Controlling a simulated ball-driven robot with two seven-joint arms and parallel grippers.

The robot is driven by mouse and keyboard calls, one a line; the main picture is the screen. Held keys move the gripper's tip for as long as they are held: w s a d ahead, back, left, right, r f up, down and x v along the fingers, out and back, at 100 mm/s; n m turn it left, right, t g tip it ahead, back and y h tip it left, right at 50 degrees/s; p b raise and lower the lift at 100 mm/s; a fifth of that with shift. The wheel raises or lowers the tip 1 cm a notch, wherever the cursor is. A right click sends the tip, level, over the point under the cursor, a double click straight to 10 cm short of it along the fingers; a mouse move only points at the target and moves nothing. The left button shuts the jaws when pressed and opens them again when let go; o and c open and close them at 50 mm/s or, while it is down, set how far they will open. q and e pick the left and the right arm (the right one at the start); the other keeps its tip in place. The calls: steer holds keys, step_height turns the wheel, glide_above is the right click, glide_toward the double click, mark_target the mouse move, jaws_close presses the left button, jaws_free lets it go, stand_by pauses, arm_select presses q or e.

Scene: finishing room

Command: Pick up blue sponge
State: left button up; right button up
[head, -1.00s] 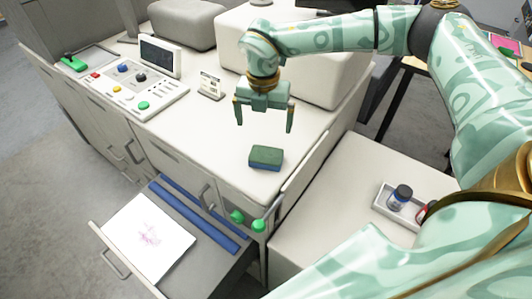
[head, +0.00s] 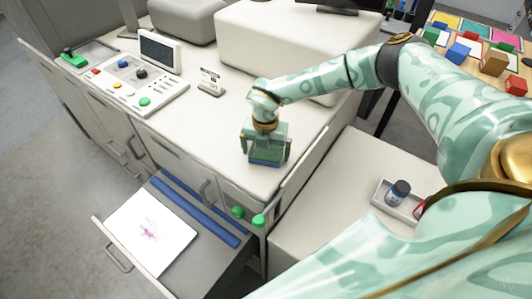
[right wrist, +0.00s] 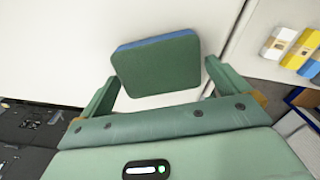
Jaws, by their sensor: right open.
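The blue sponge (right wrist: 158,66) has a dark green top face and a blue layer beneath. In the right wrist view it lies on the white counter between the two fingers of my right gripper (right wrist: 160,84), with a gap on each side. In the head view my right gripper (head: 265,158) is lowered over the sponge and hides most of it; only a blue strip of the sponge (head: 265,163) shows below the gripper. The right gripper is open around the sponge. My left gripper is not in view.
An open drawer (head: 208,258) holding a white sheet (head: 150,232) juts out below the counter (head: 190,118). A control panel (head: 130,85) and a small sign (head: 210,83) stand on the counter. A tray (head: 380,204) with a jar (head: 397,192) sits on the lower surface at right.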

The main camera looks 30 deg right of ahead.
steer(key=c, duration=0.9)
steer(key=shift+o, duration=0.2)
steer(key=shift+r, duration=0.1)
steer(key=shift+r, duration=0.55)
steer(key=s+a+r+b, duration=0.3)
steer(key=s+a+r, duration=0.4)
steer(key=s+r, duration=0.4)
steer(key=shift+s+a+r+b, duration=0.2)
steer(key=shift+s+r+b, duration=0.1)
steer(key=shift+s+r, duration=0.15)
